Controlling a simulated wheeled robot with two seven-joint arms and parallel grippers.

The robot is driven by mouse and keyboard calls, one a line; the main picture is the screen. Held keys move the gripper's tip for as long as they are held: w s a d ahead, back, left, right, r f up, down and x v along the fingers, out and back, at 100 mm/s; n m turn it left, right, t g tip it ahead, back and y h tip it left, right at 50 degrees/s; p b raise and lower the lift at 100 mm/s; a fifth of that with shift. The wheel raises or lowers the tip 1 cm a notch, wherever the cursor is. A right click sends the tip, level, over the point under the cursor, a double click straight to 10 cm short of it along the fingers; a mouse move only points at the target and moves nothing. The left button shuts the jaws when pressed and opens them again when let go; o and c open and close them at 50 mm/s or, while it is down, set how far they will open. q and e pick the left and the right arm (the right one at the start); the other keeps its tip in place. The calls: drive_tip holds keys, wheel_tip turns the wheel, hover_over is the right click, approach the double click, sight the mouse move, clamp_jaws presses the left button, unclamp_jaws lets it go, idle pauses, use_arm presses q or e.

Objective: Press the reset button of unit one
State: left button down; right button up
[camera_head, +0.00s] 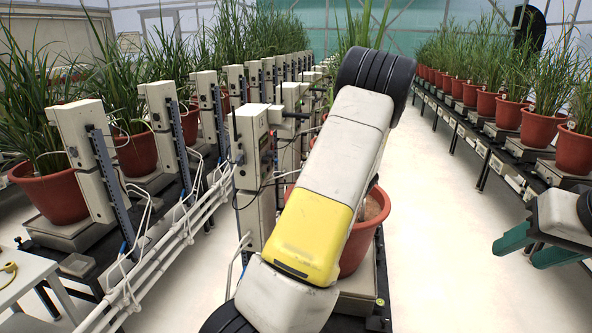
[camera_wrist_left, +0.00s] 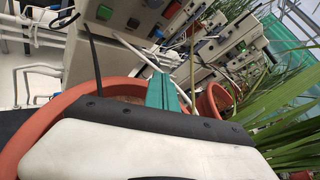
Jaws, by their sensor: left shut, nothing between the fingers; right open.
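A beige control box (camera_head: 252,145) stands on a post left of my left arm in the head view. I cannot tell which is the reset button or read a unit number. My left gripper (camera_wrist_left: 162,78) is shut and empty, its green fingers pointing up below the boxes, apart from the buttons as far as I can see. It is hidden in the head view. My right gripper (camera_head: 517,254) is open and empty at the right.
A terracotta pot (camera_head: 374,225) stands behind my left arm; a pot rim (camera_wrist_left: 40,120) shows close to my gripper in the wrist view. White pipes (camera_head: 170,255) and rows of potted plants flank the boxes. The floor (camera_head: 440,220) at the right is clear.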

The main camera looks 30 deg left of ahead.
use_arm(q)
drive_tip(key=s+a, duration=0.2)
drive_tip(key=a, duration=0.6)
drive_tip(key=shift+a, duration=0.35)
idle(1.8)
drive_tip(key=shift+s+a, duration=0.15)
drive_tip(key=shift+a, duration=0.25)
drive_tip(key=shift+s+a, duration=0.1)
drive_tip(key=shift+a, duration=0.3)
idle(0.7)
drive_tip(key=shift+d, duration=0.8)
drive_tip(key=shift+w+d, duration=0.25)
drive_tip(key=shift+d, duration=0.55)
drive_tip(key=shift+w+d, duration=0.25)
drive_tip(key=shift+d, duration=0.6)
drive_tip(key=shift+w+d, duration=0.25)
drive_tip(key=shift+d, duration=0.55)
